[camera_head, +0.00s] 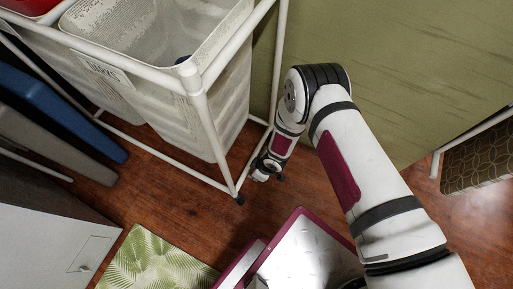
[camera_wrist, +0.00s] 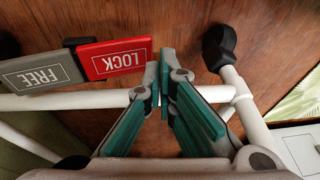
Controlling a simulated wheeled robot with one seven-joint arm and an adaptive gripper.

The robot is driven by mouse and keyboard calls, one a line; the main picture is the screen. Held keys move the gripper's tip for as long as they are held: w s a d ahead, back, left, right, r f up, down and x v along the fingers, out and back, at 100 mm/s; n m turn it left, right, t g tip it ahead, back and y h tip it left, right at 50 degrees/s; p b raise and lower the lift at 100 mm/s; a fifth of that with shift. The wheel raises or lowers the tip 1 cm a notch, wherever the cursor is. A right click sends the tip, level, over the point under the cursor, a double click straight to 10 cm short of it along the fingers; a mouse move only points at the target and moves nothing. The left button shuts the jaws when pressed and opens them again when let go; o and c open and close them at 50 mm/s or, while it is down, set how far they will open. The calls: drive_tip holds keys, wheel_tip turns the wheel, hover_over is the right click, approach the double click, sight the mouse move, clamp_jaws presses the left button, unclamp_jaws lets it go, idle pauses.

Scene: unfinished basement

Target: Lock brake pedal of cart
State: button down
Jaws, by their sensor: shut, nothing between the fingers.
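The cart (camera_head: 203,112) is a white tube frame with hampers, at the upper left of the head view. Its brake pedal shows in the wrist view, with a red plate marked LOCK (camera_wrist: 114,58) and a grey plate marked FREE (camera_wrist: 42,74). My gripper (camera_wrist: 165,75) is shut and empty, teal fingertips just right of the red plate's end; I cannot tell whether they touch it. A white cart bar (camera_wrist: 70,101) runs behind the fingers. In the head view my gripper (camera_head: 261,173) is low by the cart's near lower corner; the pedal is not discernible there.
A black caster (camera_wrist: 219,47) is right of the fingers. A maroon-edged white panel (camera_head: 305,254) and a leaf-pattern mat (camera_head: 155,262) lie in front of the cart. A green wall (camera_head: 400,70) stands behind. Some wooden floor (camera_head: 195,220) is clear.

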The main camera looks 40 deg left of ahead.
drive_tip(key=shift+s+f, duration=0.1)
drive_tip(key=shift+f, duration=0.25)
idle(0.5)
